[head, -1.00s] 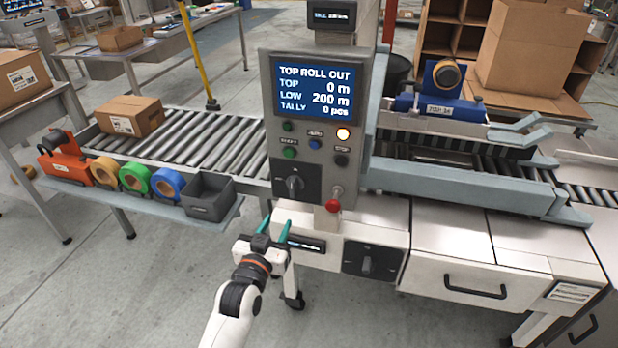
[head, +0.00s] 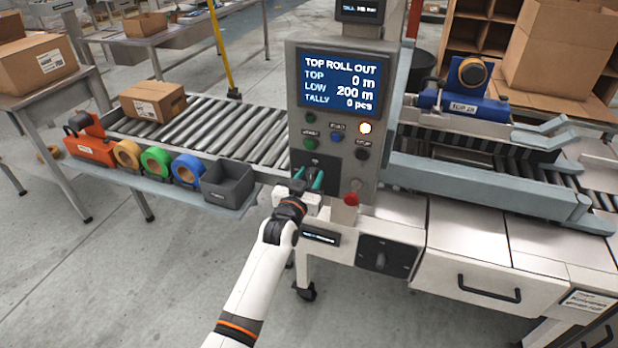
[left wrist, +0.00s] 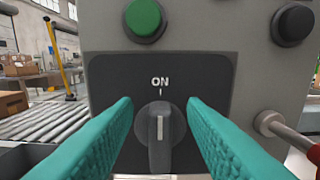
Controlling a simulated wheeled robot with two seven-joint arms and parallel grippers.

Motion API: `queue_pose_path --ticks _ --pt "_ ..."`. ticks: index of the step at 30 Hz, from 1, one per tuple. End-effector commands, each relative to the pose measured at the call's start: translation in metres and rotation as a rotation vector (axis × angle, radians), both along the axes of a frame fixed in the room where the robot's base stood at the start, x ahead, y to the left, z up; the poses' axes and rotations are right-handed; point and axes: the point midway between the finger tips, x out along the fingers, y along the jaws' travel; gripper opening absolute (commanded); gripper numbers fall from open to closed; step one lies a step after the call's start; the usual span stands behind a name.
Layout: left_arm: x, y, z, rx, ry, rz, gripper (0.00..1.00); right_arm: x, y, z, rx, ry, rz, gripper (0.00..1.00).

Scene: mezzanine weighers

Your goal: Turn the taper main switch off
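A black rotary switch (left wrist: 160,138) sits on a dark plate on the grey control panel (head: 292,125). Its pointer is upright, in line with the mark under the word ON. My left gripper (head: 308,181) is at this switch, open; in the left wrist view its teal fingers (left wrist: 160,104) flank the knob with visible gaps on both sides. In the head view the gripper partly hides this switch. Another black rotary switch (head: 381,260) is lower, on the white machine body; its label is too small to read. My right gripper is not in view.
A red-tipped lever (head: 351,199) sticks out just right of the gripper. A green button (left wrist: 144,17) and a black button (left wrist: 293,24) are above the switch. A grey bin (head: 229,186) and tape rolls sit on the shelf to the left.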

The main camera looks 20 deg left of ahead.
Motion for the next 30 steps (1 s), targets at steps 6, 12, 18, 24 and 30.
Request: queue_pose_path --ticks 6,12,18,24,30 --pt "0.0002 -0.0001 -0.0003 0.000 0.000 0.000 0.38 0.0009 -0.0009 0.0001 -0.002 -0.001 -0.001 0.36" --pt "0.0001 -0.0001 -0.0003 0.000 0.001 0.000 0.07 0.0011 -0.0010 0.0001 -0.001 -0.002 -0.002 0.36" --pt "0.0000 -0.0001 -0.0004 -0.002 0.001 0.000 0.00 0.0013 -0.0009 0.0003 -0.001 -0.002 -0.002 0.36" --pt "0.0000 0.0011 -0.0001 -0.042 0.002 0.000 0.00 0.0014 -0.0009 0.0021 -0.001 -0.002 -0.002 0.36" --pt "0.0001 0.0041 -0.0003 -0.153 0.008 0.000 0.00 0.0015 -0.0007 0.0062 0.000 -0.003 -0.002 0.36"
